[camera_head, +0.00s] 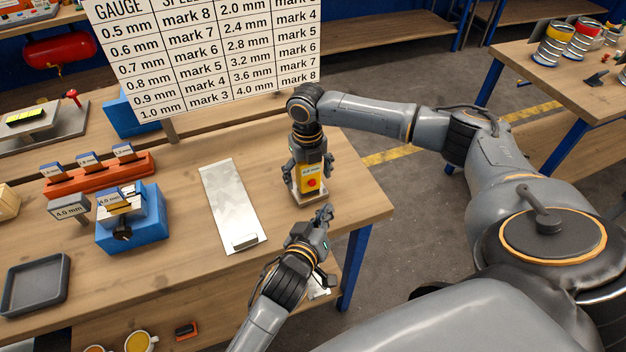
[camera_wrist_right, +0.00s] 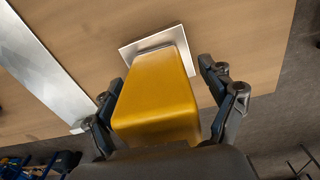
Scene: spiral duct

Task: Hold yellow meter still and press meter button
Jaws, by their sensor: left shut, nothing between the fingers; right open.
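The yellow meter (camera_head: 311,182) stands upright on a small pale plate (camera_head: 307,199) near the table's right end. A red button (camera_head: 312,183) shows on its front. My right gripper (camera_head: 309,170) is over the meter from behind. In the right wrist view the meter (camera_wrist_right: 157,100) sits between the open fingers (camera_wrist_right: 168,105), with a visible gap at the right finger; contact at the left finger is hard to tell. My left gripper (camera_head: 326,212) is shut and empty, just in front of and below the meter, apart from the button.
A sheet metal strip (camera_head: 232,205) lies left of the meter. Further left are a blue vise (camera_head: 130,222), an orange rack (camera_head: 98,173) and a dark tray (camera_head: 36,283). A gauge chart board (camera_head: 205,50) stands behind. The table's right edge is close to the meter.

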